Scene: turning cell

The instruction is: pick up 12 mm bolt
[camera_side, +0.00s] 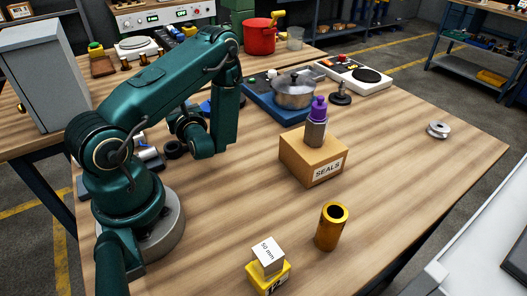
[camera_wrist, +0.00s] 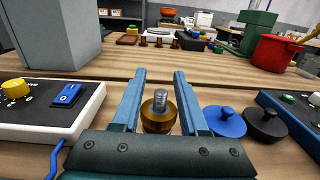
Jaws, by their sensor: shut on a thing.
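In the wrist view my gripper (camera_wrist: 160,76) has its two blue fingers on either side of a grey threaded bolt (camera_wrist: 161,98). The bolt stands upright with a round brass-coloured part (camera_wrist: 159,118) around or below it. The fingers are shut on this piece; whether the brass part belongs to the bolt I cannot tell. In the side view my arm's links hide the fingertips and the bolt.
A blue knob (camera_wrist: 225,121) and a black knob (camera_wrist: 265,124) stand close to the right of my fingers. A switch panel (camera_wrist: 50,108) is at left, with a grey cabinet (camera_wrist: 60,32) behind. A SEALS box (camera_side: 313,157) bears a purple-capped bottle (camera_side: 317,122).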

